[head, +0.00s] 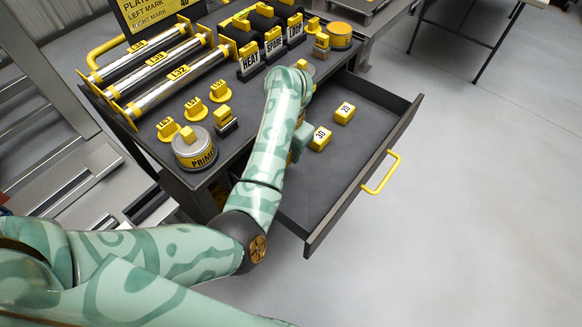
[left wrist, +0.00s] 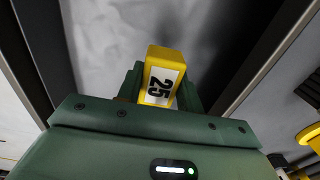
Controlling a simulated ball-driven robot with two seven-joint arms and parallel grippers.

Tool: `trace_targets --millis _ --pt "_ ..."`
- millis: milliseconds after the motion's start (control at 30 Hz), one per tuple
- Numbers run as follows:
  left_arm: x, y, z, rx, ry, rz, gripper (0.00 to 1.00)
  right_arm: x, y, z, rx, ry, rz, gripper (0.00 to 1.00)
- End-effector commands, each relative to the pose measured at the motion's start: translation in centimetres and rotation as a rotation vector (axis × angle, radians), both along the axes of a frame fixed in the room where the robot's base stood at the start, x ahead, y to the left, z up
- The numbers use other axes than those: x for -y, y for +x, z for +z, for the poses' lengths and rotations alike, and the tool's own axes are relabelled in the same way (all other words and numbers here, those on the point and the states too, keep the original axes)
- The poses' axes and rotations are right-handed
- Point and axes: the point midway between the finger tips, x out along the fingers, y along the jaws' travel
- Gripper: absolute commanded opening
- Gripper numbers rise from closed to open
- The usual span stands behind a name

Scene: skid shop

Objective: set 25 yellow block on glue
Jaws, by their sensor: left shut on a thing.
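The yellow block marked 25 (left wrist: 163,77) is between the green fingers of my left gripper (left wrist: 160,95) in the left wrist view. The gripper is shut on it. In the head view my arm hides the block and most of the gripper, whose green side (head: 299,142) shows over the open drawer. A round can with a yellow lid (head: 340,33) stands at the back right of the bench top; its label is too small to read, so I cannot tell whether it is the glue. Another can, marked PRIMER (head: 194,150), stands at the front left with a yellow block on top.
Blocks 30 (head: 320,138) and 20 (head: 345,113) lie in the open drawer (head: 305,205), which has a yellow handle (head: 381,173). Signs HEAT (head: 250,62), SPARE and LOOP stand at the back. Silver rollers (head: 165,87) lie at left. Several yellow tagged pieces (head: 195,108) stand near the primer.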

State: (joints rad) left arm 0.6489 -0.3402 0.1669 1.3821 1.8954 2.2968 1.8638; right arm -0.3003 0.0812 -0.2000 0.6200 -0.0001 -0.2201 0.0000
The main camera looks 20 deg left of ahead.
Motion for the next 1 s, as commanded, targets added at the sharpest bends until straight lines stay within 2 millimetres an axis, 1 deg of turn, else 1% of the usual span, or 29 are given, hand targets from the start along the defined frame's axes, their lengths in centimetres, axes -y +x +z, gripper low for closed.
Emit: trace_targets --millis 33,167,267,400,500,600,700,1000 --pt "1.2 -0.1 0.1 -0.002 -0.023 -0.007 0.16 0.0 0.0 0.0 0.000 0.000 0.000 0.48" --pt "1.2 -0.2 -0.3 -0.003 -0.022 -0.008 0.16 0.0 -0.1 -0.2 -0.002 0.000 0.000 0.48" --pt "1.2 -0.2 -1.6 -0.007 -0.021 -0.009 0.16 0.0 -0.4 -0.9 -0.009 0.000 0.000 0.48" --pt "1.3 -0.4 -4.3 -0.012 -0.021 -0.011 0.16 0.0 -1.1 -2.4 -0.027 0.001 0.000 0.48" --pt "1.2 -0.4 -5.8 -0.012 -0.019 -0.011 0.16 0.0 -1.5 -3.2 -0.036 0.001 0.000 0.48" --pt "1.2 -0.3 -6.7 -0.008 -0.019 -0.011 0.16 -0.1 -1.8 -3.8 -0.043 0.001 0.000 0.48" --pt "1.1 -0.2 -7.1 -0.004 -0.019 -0.010 0.16 -0.1 -1.9 -4.0 -0.046 0.001 -0.001 0.48" --pt "1.0 -0.1 -7.0 -0.002 -0.017 -0.008 0.16 -0.2 -1.9 -3.9 -0.045 0.002 -0.001 0.48"
